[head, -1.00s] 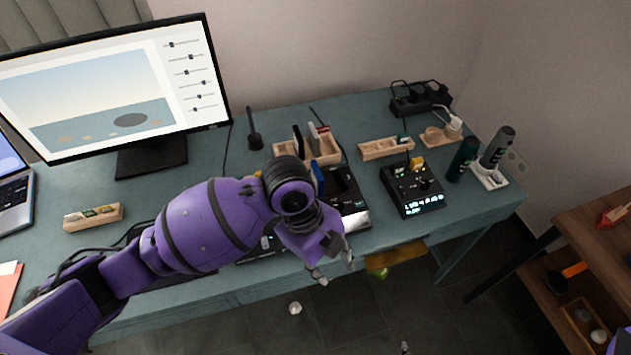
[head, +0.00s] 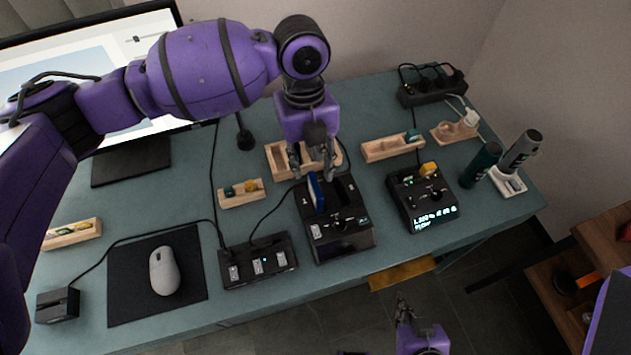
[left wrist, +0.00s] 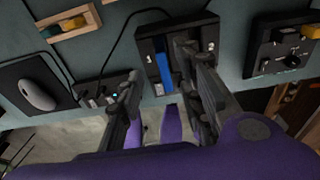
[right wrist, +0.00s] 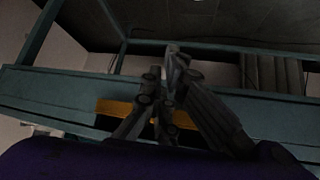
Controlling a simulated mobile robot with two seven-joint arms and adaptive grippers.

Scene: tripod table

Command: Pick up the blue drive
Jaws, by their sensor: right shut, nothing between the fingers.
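The blue drive (head: 316,191) stands upright in the left slot of a black dock (head: 345,243) on the table. It also shows in the left wrist view (left wrist: 163,72), partly between the fingers as seen from there. My left gripper (head: 313,172) is open and points down just above and behind the drive, its two fingers apart. Whether they touch the drive cannot be told. My right gripper (head: 404,308) is shut and empty, low in front of the table; its fingers show close together in the right wrist view (right wrist: 162,78).
A wooden tray (head: 280,160) stands behind the dock. A black switch box (head: 258,262) is to its left and a device with a lit display (head: 422,199) to its right.

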